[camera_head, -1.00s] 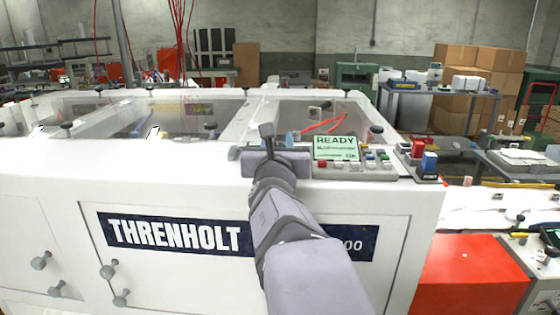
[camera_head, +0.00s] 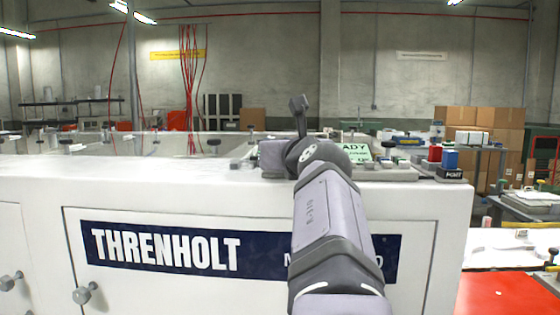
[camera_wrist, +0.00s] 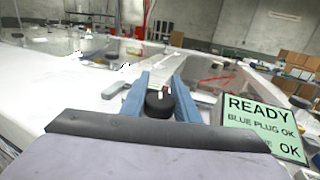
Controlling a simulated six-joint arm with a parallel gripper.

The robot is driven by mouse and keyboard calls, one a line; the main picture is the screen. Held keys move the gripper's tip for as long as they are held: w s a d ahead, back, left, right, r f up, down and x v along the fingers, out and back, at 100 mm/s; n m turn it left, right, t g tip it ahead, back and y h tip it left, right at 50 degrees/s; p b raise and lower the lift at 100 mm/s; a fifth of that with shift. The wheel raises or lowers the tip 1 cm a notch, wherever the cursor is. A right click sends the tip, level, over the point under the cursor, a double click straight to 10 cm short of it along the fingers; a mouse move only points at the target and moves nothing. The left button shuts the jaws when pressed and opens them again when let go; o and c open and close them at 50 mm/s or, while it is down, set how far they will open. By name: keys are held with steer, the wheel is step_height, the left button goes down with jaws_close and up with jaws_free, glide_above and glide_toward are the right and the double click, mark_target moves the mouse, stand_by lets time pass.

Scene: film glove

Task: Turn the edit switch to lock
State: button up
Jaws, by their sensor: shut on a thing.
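The edit switch looks to be a round black knob (camera_wrist: 159,103) with a small white and red mark on it, in the wrist view. My gripper (camera_wrist: 161,86) has its two blue fingers on either side of this knob and is shut on it. The knob's label and its exact setting cannot be read. In the head view my wrist hides the fingers and the knob at the top edge of the white machine. The green screen (camera_wrist: 262,126) right of the knob reads READY, BLUE PLUG OK; its lower part is partly covered.
The white THRENHOLT machine (camera_head: 130,190) fills the front. Right of my wrist, the green screen (camera_head: 356,152) is partly covered. A red block (camera_head: 434,154) and a blue block (camera_head: 450,159) stand farther right on the top edge. Cardboard boxes (camera_head: 480,118) are stacked behind.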

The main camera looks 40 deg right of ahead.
steer(key=shift+w+a+f+n+y+b, duration=0.1)
steer(key=shift+f+n+y+b, duration=0.3)
steer(key=shift+n+y+b, duration=0.15)
stand_by(0.4)
steer(key=o, duration=1.1)
steer(key=shift+r, duration=0.1)
steer(key=shift+c, duration=0.2)
steer(key=shift+r, duration=0.1)
steer(key=shift+s+r, duration=0.1)
steer(key=shift+s, duration=0.1)
steer(key=shift+b+v, duration=0.45)
steer(key=shift+v, duration=3.15)
steer(key=shift+f, duration=0.25)
